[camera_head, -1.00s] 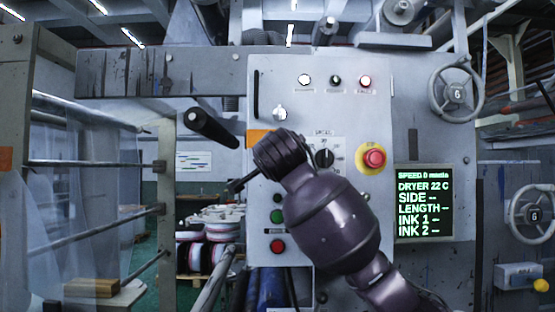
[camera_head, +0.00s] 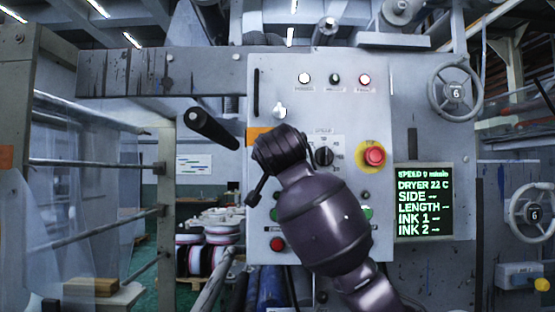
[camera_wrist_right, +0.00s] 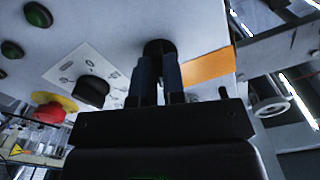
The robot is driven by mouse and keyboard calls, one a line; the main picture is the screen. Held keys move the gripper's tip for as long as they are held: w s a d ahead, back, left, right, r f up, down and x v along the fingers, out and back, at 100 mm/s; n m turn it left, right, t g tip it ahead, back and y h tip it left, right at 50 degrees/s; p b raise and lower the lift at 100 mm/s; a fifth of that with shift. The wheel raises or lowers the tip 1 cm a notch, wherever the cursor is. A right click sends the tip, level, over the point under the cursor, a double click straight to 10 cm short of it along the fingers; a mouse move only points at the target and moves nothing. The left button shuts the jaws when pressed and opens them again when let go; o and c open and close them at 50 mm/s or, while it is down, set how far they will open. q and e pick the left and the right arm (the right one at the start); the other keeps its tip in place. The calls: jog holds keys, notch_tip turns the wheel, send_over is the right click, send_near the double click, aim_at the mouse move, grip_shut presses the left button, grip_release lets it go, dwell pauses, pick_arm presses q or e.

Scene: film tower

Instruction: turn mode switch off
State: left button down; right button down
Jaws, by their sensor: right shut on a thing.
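In the right wrist view, my right gripper (camera_wrist_right: 158,85) is shut on a dark round knob (camera_wrist_right: 158,48) on the grey panel, beside an orange strip; I take it to be the mode switch. Its markings and pointer cannot be read. In the head view, my right arm and wrist (camera_head: 325,225) cover that knob, and the fingertips are hidden. A thin dark rod (camera_head: 257,190) sticks out down-left at the wrist. My left gripper is not in view.
Close by on the panel are the speed knob (camera_head: 324,157), also in the wrist view (camera_wrist_right: 92,91), the red stop button (camera_head: 375,156), a red button (camera_head: 277,244) and green buttons (camera_wrist_right: 38,15). A dark bar (camera_head: 211,129) juts out left. A display (camera_head: 425,203) is at right.

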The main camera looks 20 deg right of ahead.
pick_arm(q)
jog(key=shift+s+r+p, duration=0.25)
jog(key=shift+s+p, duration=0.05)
jog(key=shift+p, duration=0.4)
pick_arm(e)
jog(key=n, duration=1.2)
jog(key=shift+n, duration=0.3)
jog(key=c, duration=1.2)
grip_release()
